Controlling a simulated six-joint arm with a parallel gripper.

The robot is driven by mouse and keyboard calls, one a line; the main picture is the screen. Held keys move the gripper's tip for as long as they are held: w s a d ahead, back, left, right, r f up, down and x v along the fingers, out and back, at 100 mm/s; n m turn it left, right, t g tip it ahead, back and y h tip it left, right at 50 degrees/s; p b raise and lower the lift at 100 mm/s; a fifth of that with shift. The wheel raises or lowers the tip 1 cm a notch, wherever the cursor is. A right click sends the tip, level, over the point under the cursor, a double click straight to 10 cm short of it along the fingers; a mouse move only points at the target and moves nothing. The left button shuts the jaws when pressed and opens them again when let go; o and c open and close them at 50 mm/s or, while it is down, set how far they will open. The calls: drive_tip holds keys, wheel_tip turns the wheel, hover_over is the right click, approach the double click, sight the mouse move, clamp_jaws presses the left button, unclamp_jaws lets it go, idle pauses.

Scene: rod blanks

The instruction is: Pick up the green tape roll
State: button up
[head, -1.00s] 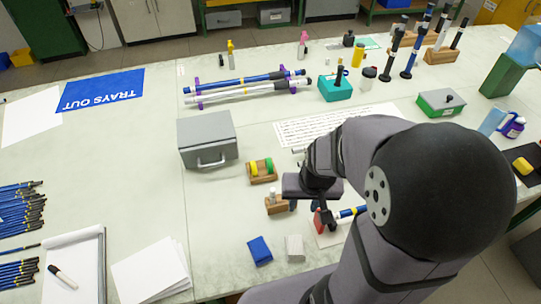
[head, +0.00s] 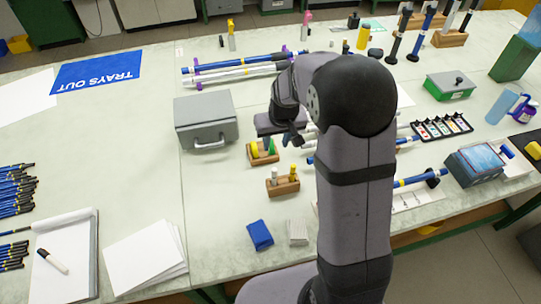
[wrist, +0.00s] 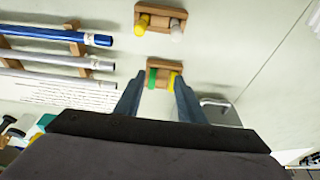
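The green tape roll (head: 271,146) stands beside a yellow tape roll (head: 254,150) in a small wooden holder (head: 264,160). In the wrist view the green roll (wrist: 152,77) is left of the yellow roll (wrist: 173,79), and the lower part of the holder is hidden. My gripper (wrist: 158,92) is open and empty, its two fingers on either side of the holder in that view. In the head view my gripper (head: 291,139) is above and just right of the holder; its fingertips are hard to make out. I see no contact with the green roll.
A second wooden block (head: 284,188) with two small cylinders is nearer the front. A grey box with a handle (head: 206,122) stands left of the tape holder. Long rods on a rack (head: 233,73) lie behind it. Bare table lies left of the grey box.

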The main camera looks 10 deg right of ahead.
drive_tip(key=t+b, duration=0.1)
drive_tip(key=b, duration=0.2)
hover_over(273, 146)
drive_tip(key=s, duration=0.2)
wheel_tip(273, 146, down, 6)
drive_tip(key=shift+w, duration=0.6)
drive_tip(key=shift+p+x, duration=0.65)
drive_tip(key=shift+x, duration=0.3)
drive_tip(key=shift+a, duration=0.1)
drive_tip(key=shift+p+x, duration=1.2)
drive_tip(key=shift+x, duration=1.4)
drive_tip(key=shift+w, duration=0.15)
drive_tip(key=shift+r, duration=0.1)
clamp_jaws()
